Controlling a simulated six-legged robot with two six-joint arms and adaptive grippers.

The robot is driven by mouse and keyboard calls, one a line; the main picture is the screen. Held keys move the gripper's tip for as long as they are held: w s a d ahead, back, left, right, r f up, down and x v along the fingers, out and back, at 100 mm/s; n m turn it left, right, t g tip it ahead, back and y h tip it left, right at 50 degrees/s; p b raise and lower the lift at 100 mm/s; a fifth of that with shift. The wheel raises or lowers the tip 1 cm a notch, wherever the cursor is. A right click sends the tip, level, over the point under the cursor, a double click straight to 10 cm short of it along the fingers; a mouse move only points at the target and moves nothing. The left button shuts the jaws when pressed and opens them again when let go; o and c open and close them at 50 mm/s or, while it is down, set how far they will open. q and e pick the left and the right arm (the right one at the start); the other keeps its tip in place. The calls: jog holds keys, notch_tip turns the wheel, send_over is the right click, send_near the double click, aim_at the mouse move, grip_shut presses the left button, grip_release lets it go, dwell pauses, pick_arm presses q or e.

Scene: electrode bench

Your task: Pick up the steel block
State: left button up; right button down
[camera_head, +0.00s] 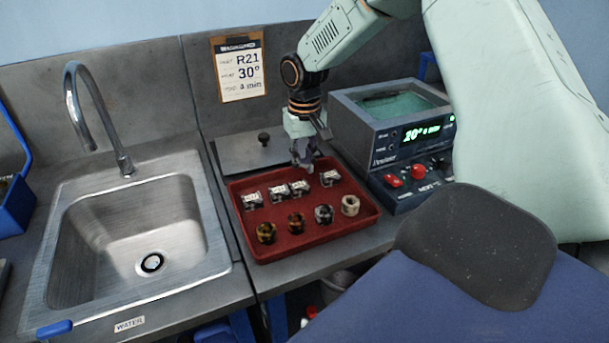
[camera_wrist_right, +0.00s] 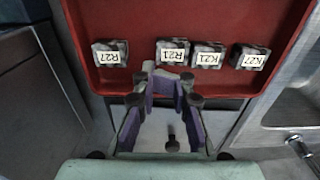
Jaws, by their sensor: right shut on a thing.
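My right gripper (camera_head: 303,158) is over the back part of the red tray, pointing down. Blocks labelled R27 (camera_wrist_right: 110,53), K21 (camera_wrist_right: 207,55) and K27 (camera_wrist_right: 250,57) stand in the same row. My left gripper is not in view.
The red tray (camera_head: 262,250) also holds several ring-shaped parts along its front. A sink (camera_head: 150,235) with a tall tap lies to the left. An instrument box (camera_head: 385,130) with a lit display stands at the right. A knobbed plate (camera_head: 240,155) lies behind the tray.

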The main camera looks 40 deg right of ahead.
aim_at(304, 182)
notch_tip(304, 182, up, 5)
dwell(0.3)
jog(key=shift+c, duration=2.1)
grip_release()
jog(key=shift+s, duration=0.1)
